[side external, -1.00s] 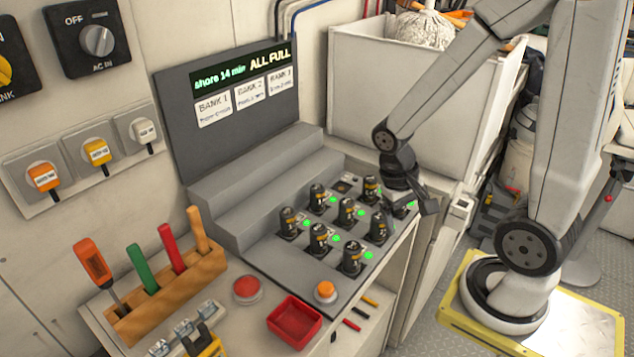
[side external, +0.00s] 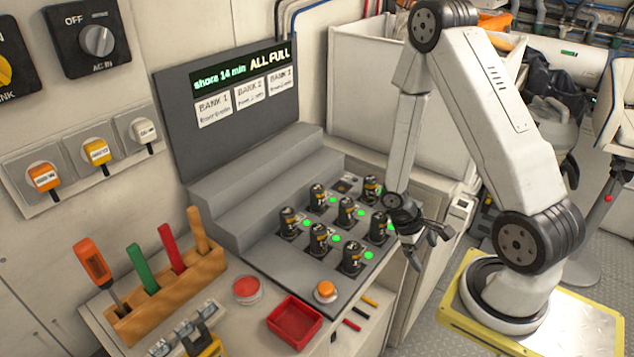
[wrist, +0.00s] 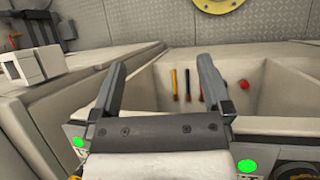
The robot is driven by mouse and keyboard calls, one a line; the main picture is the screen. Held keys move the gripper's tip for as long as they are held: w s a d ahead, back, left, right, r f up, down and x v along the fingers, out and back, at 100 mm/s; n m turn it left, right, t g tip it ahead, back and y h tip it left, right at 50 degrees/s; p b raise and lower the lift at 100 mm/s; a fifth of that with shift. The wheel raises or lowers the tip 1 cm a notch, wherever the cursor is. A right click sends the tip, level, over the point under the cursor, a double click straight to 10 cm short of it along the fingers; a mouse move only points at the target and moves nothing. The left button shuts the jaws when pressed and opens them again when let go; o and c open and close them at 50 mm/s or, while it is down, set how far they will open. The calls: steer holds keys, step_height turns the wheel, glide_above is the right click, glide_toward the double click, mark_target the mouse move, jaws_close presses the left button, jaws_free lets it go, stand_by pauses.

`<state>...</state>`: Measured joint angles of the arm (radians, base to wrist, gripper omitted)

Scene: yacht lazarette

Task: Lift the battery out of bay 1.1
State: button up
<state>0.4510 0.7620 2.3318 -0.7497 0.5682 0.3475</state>
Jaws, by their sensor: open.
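Several black batteries with pale label bands stand upright in the grey charger's bays; one battery (side external: 290,222) is at the left, another (side external: 352,258) at the front. Green lights glow beside bays. I cannot read the bay numbers, so I cannot tell which is bay 1.1. My gripper (side external: 432,246) is open and empty, beside the right front edge of the charger (side external: 290,262), apart from the batteries. In the wrist view its two fingers (wrist: 157,70) are spread with nothing between them. My wrist hides part of the charger's right end.
A display (side external: 240,75) behind the bays reads "ALL FULL". A red tray (side external: 295,322), an orange button (side external: 325,291) and a wooden tool rack (side external: 170,295) stand at the front left. A white bin (side external: 365,90) is behind.

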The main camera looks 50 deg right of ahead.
steer(key=s+a+f+n+t+y, duration=0.35)
steer(key=a+f+n+y, duration=0.2)
steer(key=f+n, duration=0.4)
steer(key=w+a+r+n+t+y, duration=0.1)
steer(key=a+r+n+t+y, duration=0.3)
steer(key=a+y, duration=0.4)
step_height(320, 180, up, 4)
steer(key=w+a+t, duration=0.1)
steer(key=a+t, duration=0.1)
steer(key=t, duration=0.2)
steer(key=m+t, duration=0.4)
steer(key=t, duration=0.1)
glide_toward(352, 260)
steer(key=shift+h, duration=0.45)
steer(key=shift+w+a+f, duration=0.3)
steer(key=shift+w+f, duration=0.15)
steer(key=shift+w, duration=0.25)
steer(key=shift+w+a+f, duration=0.35)
steer(key=shift+w+f, duration=0.15)
steer(key=shift+w, duration=0.2)
steer(key=shift+w+a+f, duration=0.3)
steer(key=shift+w+f, duration=0.15)
steer(key=shift+w, duration=0.25)
steer(key=shift+x, duration=2.6)
